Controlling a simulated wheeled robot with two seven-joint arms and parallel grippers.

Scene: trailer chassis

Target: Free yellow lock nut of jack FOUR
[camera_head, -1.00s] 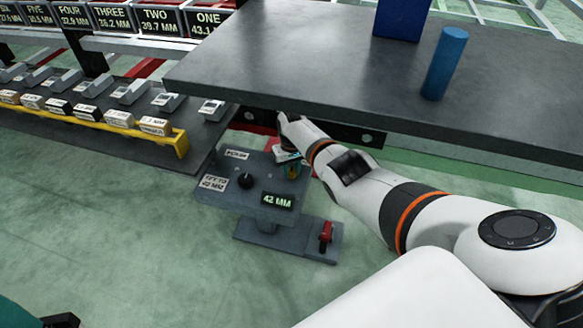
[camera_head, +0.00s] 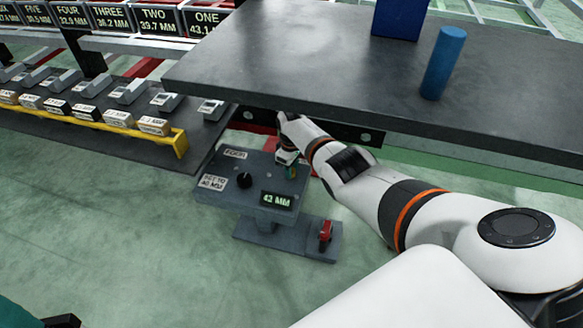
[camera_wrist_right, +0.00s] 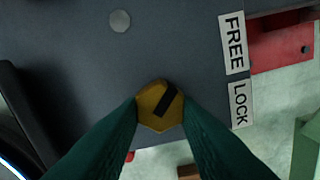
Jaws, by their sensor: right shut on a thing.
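The jack stand (camera_head: 225,195) is a grey box with a label that appears to read FOUR, a "SET TO 40 MM" label and a lit display. In the right wrist view, the yellow hexagonal lock nut (camera_wrist_right: 159,106) carries a black bar slanting up to the right. FREE (camera_wrist_right: 233,43) and LOCK (camera_wrist_right: 239,104) labels lie to its right. My right gripper (camera_wrist_right: 160,114) is shut on the nut, its teal fingers on both sides. In the head view, my right gripper (camera_head: 290,170) is at the box's right end, the nut hidden.
A dark tabletop (camera_head: 330,75) overhangs just above my right forearm, bearing a blue cylinder (camera_head: 443,63) and a blue block (camera_head: 400,18). A black knob (camera_head: 244,180) and a red switch (camera_head: 325,231) are close by. A yellow-edged rack (camera_head: 100,118) stands left; green floor is clear in front.

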